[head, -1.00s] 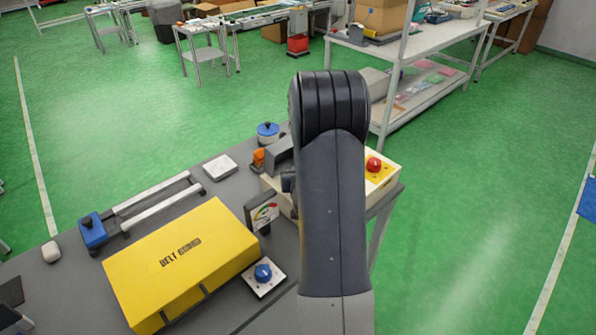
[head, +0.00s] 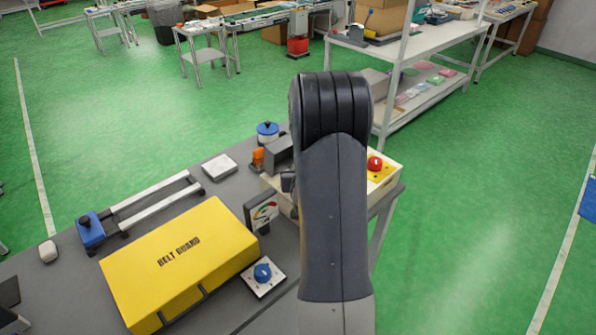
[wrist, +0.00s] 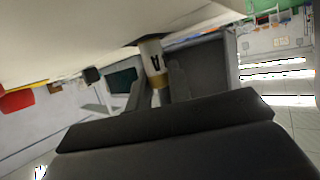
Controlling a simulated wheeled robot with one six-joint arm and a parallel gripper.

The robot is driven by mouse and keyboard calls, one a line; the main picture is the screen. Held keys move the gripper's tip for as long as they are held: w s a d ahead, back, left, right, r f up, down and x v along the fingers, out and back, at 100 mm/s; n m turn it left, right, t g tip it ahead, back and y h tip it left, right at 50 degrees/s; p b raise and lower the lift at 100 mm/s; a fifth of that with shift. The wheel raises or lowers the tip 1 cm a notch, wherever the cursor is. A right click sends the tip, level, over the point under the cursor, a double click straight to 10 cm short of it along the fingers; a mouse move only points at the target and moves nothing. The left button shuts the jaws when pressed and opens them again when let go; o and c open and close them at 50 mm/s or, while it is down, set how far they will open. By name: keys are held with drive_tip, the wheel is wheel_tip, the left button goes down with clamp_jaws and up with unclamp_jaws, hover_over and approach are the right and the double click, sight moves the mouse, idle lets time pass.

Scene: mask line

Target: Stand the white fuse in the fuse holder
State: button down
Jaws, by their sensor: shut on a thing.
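In the wrist view, a white fuse (wrist: 150,50) with a black mark and a brass-coloured band sits between the dark jaws of my gripper (wrist: 156,82). My gripper is shut on it. The view is turned over, with the cream box (wrist: 110,30) filling the top. The far end of the fuse meets a dark patch at the cream surface; I cannot tell whether it is inside an opening or only touching. The fuse holder cannot be made out clearly. In the head view my arm hides the gripper, the fuse and part of the cream box (head: 385,181).
A red button (head: 375,163) stands on the cream box. To the left on the grey bench are a yellow belt guard (head: 180,265), a blue knob (head: 263,272), a gauge (head: 264,211), an orange part (head: 257,157) and a blue-topped pot (head: 268,131). Green floor is clear right of the bench.

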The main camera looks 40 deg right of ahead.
drive_tip(key=shift+f+b, duration=0.4)
drive_tip(key=c, duration=1.6)
unclamp_jaws()
drive_tip(key=shift+v, duration=5.5)
drive_tip(key=shift+w, duration=0.1)
drive_tip(key=shift+x, duration=4.15)
